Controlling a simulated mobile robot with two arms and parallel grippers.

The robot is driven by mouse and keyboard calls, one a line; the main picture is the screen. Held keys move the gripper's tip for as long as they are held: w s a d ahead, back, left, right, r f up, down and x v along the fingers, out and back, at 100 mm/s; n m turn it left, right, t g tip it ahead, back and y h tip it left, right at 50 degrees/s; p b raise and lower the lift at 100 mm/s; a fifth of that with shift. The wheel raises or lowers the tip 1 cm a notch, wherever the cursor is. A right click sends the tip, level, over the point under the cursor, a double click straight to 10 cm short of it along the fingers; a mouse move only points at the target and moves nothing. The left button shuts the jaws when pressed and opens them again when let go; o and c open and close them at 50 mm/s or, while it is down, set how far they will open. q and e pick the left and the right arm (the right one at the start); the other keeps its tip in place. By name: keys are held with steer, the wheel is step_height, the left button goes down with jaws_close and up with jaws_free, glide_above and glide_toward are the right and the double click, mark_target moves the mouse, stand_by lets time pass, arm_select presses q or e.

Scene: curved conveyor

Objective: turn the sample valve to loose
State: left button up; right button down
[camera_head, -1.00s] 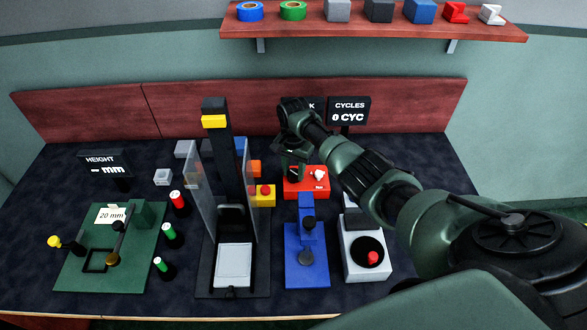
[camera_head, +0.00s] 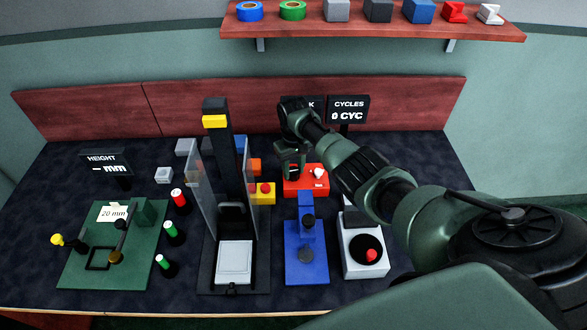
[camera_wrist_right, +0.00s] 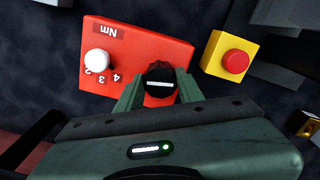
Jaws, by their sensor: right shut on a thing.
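A red box (camera_head: 305,188) stands on the table behind the blue device, with a white knob (camera_head: 319,173) on its right side. In the right wrist view the red box (camera_wrist_right: 145,40) shows an "Nm" label, and numbers around the white knob (camera_wrist_right: 97,62). A round black knob (camera_wrist_right: 159,76) with a white line across it sits at the box's edge; I take it for the sample valve. My right gripper (camera_head: 292,172) is at the box, its two fingers on either side of the black knob, shut on it. My left gripper is not in view.
A yellow block with a red button (camera_wrist_right: 234,63) sits close beside the red box. The blue device (camera_head: 306,262) and a white box with a red button (camera_head: 371,255) stand in front. A tall black press (camera_head: 222,150) with clear side panels is to the left.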

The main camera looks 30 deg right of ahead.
steer(key=n, duration=0.4)
steer(key=shift+n, duration=0.3)
steer(key=n, duration=0.3)
steer(key=shift+w+n, duration=0.1)
steer(key=shift+n, duration=0.2)
steer(key=n, duration=0.3)
steer(key=shift+n+b, duration=0.3)
steer(key=shift+b, duration=0.05)
steer(key=shift+n, duration=1.9)
steer(key=c, duration=0.9)
jaws_free()
steer(key=shift+r, duration=0.1)
